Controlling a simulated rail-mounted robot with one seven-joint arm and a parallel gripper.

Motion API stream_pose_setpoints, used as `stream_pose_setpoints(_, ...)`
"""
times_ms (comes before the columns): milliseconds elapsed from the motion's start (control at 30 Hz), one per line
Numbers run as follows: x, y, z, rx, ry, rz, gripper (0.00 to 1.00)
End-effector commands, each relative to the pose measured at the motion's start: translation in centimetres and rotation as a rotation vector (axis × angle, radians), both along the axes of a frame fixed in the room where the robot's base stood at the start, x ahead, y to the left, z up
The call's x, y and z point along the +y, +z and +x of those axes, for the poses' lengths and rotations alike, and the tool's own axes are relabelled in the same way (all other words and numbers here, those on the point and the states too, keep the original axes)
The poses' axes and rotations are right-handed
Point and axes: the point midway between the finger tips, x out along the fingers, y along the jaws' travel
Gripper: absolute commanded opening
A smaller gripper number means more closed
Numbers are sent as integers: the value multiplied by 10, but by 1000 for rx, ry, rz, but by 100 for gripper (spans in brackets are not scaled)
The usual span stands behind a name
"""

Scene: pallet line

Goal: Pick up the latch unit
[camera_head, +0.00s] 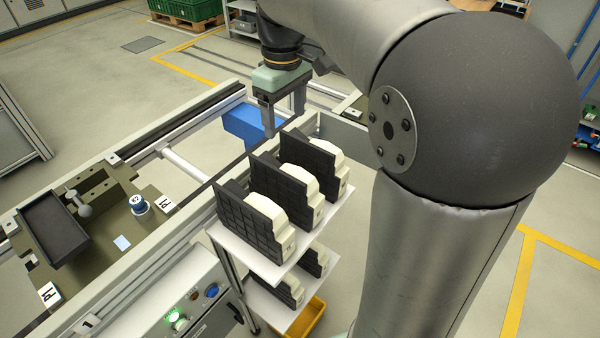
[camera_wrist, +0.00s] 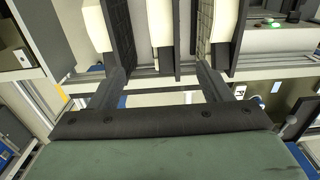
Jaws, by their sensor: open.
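Three latch units stand upright in a row on the top white shelf, each a black ribbed plate with a cream housing: the near one (camera_head: 247,212), the middle one (camera_head: 278,184) and the far one (camera_head: 311,157). The wrist view shows units at left (camera_wrist: 93,24), middle (camera_wrist: 160,24) and right (camera_wrist: 228,32). My gripper (camera_head: 284,122) is open and empty, pointing down just beyond the far end of the row. In the wrist view its fingers (camera_wrist: 164,68) appear spread on either side of the middle unit in the picture; contact cannot be told.
More units (camera_head: 291,291) stand on the lower shelf, above a yellow bin (camera_head: 308,318). Left of the rack runs a conveyor rail frame with a fixture plate (camera_head: 112,222) holding a black tray (camera_head: 54,226). A blue box (camera_head: 243,124) sits behind my gripper.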

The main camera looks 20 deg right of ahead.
Motion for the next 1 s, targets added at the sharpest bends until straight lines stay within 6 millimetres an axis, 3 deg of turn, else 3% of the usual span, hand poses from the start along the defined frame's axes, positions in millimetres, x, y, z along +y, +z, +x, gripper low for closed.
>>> stream_pose_setpoints(500,1,-101,-1,4,0,1,72)
stream_pose_setpoints(767,2,-121,-1,3,0,1,72)
stream_pose_setpoints(1000,5,-155,-1,6,0,0,72)
